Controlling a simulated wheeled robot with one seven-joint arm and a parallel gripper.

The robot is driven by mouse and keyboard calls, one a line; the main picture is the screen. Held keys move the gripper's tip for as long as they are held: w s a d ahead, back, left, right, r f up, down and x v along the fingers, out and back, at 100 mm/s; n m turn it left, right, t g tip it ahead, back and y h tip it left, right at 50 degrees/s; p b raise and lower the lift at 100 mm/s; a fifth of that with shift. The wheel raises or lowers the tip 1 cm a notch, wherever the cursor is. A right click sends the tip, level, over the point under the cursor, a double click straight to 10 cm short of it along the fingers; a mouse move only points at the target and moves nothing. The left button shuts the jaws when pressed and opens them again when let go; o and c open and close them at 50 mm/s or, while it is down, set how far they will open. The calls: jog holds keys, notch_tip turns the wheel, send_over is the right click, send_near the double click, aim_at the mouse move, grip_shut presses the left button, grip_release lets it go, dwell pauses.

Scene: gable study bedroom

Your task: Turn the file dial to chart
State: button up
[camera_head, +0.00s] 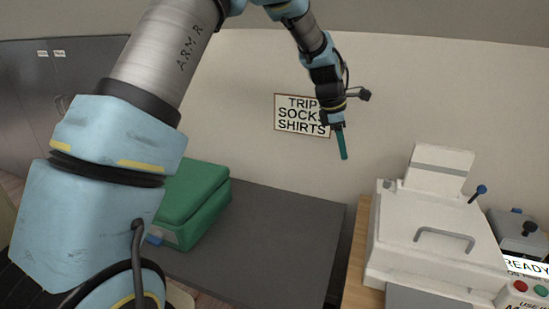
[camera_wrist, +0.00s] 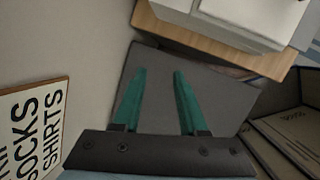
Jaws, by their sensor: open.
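I cannot make out a file dial or a chart marking in either view. My gripper (camera_head: 342,142) hangs in the air in front of the wall in the head view, beside the sign. In the wrist view my gripper (camera_wrist: 158,74) shows two teal fingers apart, with nothing between them. Beyond them lies a dark grey surface. A small grey device (camera_head: 520,232) with a black knob stands at the far right of the head view; I cannot tell whether that knob is a dial.
A white lidded machine (camera_head: 430,232) with a handle stands on a wooden top (camera_head: 356,262). A READY sign (camera_head: 527,266) and a red and green button box (camera_head: 524,295) are at right. A green case (camera_head: 192,205) lies on the dark surface (camera_head: 278,232). A sign (camera_head: 293,115) hangs on the wall.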

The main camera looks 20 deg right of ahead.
jog(key=w+a+m+b, duration=0.1)
jog(key=w+a+m, duration=0.1)
jog(key=a, duration=0.7)
jog(key=w+a+f+m+t+y+b, duration=0.1)
jog(key=a+m, duration=0.2)
jog(key=a, duration=0.6)
jog(key=shift+w+a+f+b, duration=0.25)
jog(key=shift+w+a+b, duration=0.1)
jog(key=shift+w, duration=0.05)
jog(key=m+g+h, duration=0.1)
jog(key=m+h, duration=0.1)
jog(key=m, duration=2.5)
send_near(387, 180)
jog(key=p+x, duration=0.4)
jog(key=x, duration=0.4)
jog(key=shift+d+f, duration=0.2)
jog(key=shift+f, duration=0.15)
grip_shut()
